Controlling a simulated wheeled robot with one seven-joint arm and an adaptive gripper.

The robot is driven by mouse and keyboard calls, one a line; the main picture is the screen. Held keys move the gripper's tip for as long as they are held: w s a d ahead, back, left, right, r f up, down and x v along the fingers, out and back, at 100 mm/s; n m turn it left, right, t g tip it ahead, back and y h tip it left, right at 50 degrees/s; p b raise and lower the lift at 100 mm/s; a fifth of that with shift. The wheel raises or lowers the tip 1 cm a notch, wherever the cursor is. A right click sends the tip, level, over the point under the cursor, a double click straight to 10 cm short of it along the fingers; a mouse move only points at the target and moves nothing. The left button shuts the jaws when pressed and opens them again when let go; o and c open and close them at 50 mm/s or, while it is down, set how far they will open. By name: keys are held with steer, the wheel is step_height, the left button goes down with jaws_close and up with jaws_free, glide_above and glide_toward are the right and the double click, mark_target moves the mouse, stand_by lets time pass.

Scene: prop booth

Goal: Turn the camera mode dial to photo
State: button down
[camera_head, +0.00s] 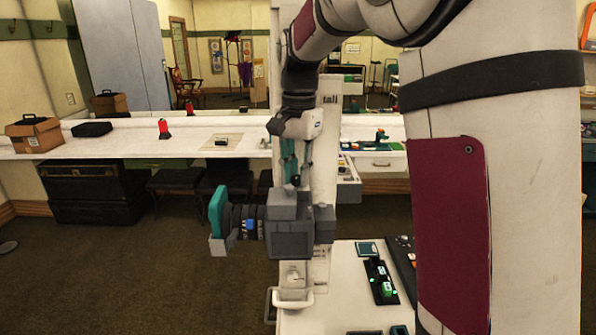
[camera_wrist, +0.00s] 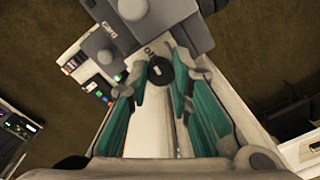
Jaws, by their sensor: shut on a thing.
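The camera (camera_head: 290,230) is a grey boxy body with a dark lens barrel facing left and a teal ring at its front. It stands on a pale post, and part of its grey body (camera_wrist: 120,35) fills the top of the wrist view. A small round black dial (camera_wrist: 159,72) with a pale mark sits on top. My gripper (camera_head: 296,178) comes down from above. Its teal fingers (camera_wrist: 161,78) are closed in on both sides of the dial. Lettering like "ON" shows beside it; I cannot read a photo mark or tell the dial's setting.
A pale surface (camera_head: 330,318) below holds a black tray with a green item (camera_head: 386,288). Open carpet lies at left.

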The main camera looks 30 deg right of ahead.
mark_target(297, 178)
steer(key=m+p, duration=0.1)
steer(key=m, duration=0.5)
steer(key=shift+r+p, duration=0.1)
steer(key=shift+p, duration=0.2)
stand_by(0.4)
steer(key=c, duration=1.4)
jaws_free()
step_height(297, 178, up, 12)
steer(key=shift+s+f, duration=0.1)
steer(key=shift+s, duration=0.05)
